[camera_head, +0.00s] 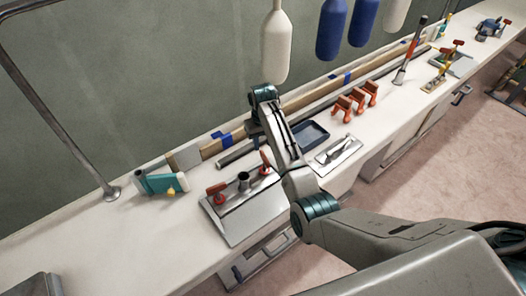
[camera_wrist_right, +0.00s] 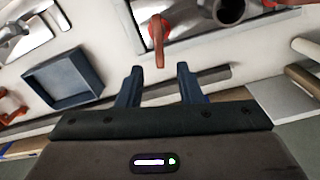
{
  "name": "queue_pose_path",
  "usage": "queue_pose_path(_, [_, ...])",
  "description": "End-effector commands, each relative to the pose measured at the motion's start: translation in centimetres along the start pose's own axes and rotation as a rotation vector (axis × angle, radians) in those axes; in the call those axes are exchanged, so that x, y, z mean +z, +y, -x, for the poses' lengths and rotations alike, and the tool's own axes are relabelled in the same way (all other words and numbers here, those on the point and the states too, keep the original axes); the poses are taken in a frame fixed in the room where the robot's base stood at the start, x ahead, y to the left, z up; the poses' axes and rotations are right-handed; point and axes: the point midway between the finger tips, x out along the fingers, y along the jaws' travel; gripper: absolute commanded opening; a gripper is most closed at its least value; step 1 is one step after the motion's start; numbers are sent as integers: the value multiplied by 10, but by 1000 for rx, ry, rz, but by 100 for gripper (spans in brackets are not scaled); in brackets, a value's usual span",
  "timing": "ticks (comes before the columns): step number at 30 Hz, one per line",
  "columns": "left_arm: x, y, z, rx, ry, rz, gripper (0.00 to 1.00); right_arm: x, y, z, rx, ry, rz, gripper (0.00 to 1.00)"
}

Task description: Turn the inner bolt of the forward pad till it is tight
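A steel pad (camera_head: 245,212) lies on the white bench, with a short upright socket (camera_head: 243,180) between two red-handled bolts. One red handle (camera_head: 215,190) is at the pad's left; the other red handle (camera_head: 265,160) is at its right, close to my right arm. In the right wrist view this nearer handle (camera_wrist_right: 157,38) stands just beyond my right gripper (camera_wrist_right: 158,85). The gripper's two dark fingers are apart with nothing between them, and they do not touch the handle. In the head view my arm largely hides the gripper. My left gripper is out of view.
A dark blue tray (camera_head: 309,134) and a steel plate (camera_head: 338,155) lie right of the pad. Orange clamps (camera_head: 356,98) stand further along. A dark rail (camera_wrist_right: 215,76) runs behind the pad. A teal tool (camera_head: 160,183) lies left. White and blue fenders (camera_head: 276,45) hang above.

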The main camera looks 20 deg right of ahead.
Motion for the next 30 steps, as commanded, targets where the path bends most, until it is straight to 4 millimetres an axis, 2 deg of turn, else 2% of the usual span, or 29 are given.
queue_pose_path(3, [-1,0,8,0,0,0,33,1,0,-22,0,-5,0,33])
queue_pose_path(9, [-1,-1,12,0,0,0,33,1,0,-51,0,-2,0,33])
queue_pose_path(15, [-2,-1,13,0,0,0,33,1,0,-62,0,0,-1,33])
queue_pose_path(22, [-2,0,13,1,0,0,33,1,0,-62,0,0,-1,33])
queue_pose_path(27, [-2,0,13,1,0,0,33,1,0,-62,0,0,-1,0])
queue_pose_path(30, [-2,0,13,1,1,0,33,1,0,-62,0,0,-1,0])
